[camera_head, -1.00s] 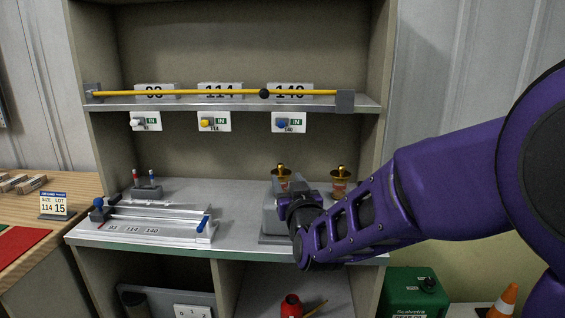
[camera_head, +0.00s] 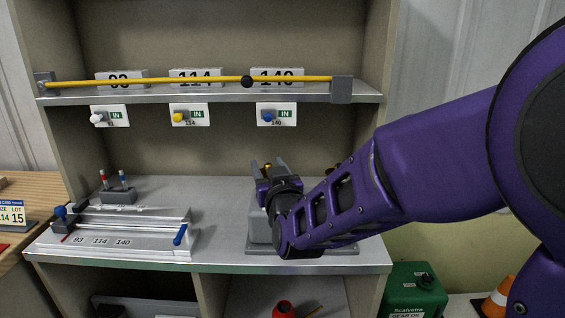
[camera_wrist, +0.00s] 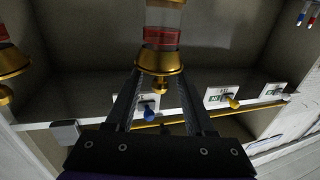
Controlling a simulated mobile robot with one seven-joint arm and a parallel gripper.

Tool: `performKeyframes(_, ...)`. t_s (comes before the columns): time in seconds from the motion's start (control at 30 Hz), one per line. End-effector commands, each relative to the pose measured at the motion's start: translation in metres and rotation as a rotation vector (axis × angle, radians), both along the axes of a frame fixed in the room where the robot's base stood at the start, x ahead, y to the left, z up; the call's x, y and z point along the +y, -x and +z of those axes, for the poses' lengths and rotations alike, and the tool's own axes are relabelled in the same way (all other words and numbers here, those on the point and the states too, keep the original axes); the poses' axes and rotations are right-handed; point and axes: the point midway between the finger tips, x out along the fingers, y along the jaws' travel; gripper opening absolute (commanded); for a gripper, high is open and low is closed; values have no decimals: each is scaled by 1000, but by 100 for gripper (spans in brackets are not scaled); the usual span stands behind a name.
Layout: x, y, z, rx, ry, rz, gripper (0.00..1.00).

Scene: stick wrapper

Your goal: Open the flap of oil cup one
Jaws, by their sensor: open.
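Two oil cups with brass tops stand on the machine at the right of the shelf. In the wrist view one oil cup (camera_wrist: 162,38), with a clear body, red band and brass top (camera_wrist: 160,62) with a small knob, is ahead between my fingers. My gripper (camera_head: 268,166) is open, and no contact with the cup shows. It also shows in the wrist view (camera_wrist: 160,85). The other oil cup (camera_wrist: 12,62) is at the left edge there; in the head view it (camera_head: 333,168) is mostly hidden by my arm. No label tells which is cup one.
A grey machine base (camera_head: 262,228) stands under my gripper. A ruled fixture (camera_head: 120,232) lies on the shelf at left, with a small block of pins (camera_head: 118,195) behind. A yellow rod (camera_head: 200,81) runs above, over tags with colored knobs (camera_head: 190,115).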

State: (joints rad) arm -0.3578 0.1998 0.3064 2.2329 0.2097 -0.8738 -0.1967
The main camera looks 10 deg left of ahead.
Motion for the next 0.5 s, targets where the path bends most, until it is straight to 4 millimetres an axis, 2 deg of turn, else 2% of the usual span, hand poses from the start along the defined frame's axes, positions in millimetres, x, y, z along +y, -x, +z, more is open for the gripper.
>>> performKeyframes(0.27, 0, 0, 0, 0, 0, 0, 52)
performKeyframes(0.5, 0, 0, 0, 0, 0, 0, 9)
